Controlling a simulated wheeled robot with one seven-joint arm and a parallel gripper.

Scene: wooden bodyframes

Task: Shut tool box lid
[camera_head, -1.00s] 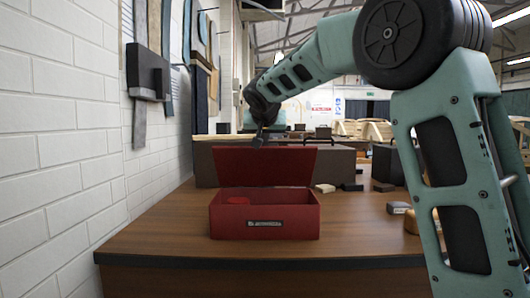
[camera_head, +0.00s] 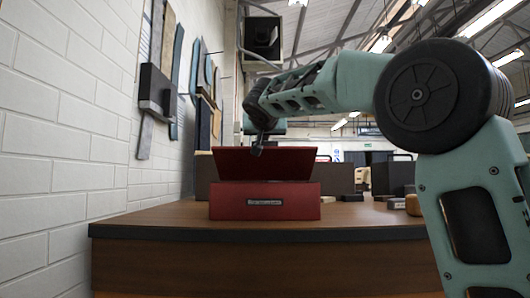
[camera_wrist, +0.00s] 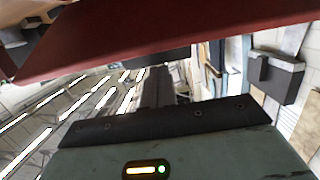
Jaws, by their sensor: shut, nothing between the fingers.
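The red tool box (camera_head: 230,203) stands on the wooden table, its front with a small label plate facing me. Its red lid (camera_head: 290,165) stands raised at the back, open. The inside of the box is hidden from this low view. My gripper (camera_head: 257,150) is shut and empty, at the lid's upper edge left of its middle. I cannot tell whether it touches the lid. In the wrist view the red lid (camera_wrist: 150,30) spans the top, close to the dark gripper (camera_wrist: 158,85).
The wooden table (camera_head: 160,217) has free room left of the box. A white brick wall (camera_head: 60,130) with hanging boards runs along the left. Dark boxes (camera_head: 335,178) stand behind the tool box, and small blocks lie at the right.

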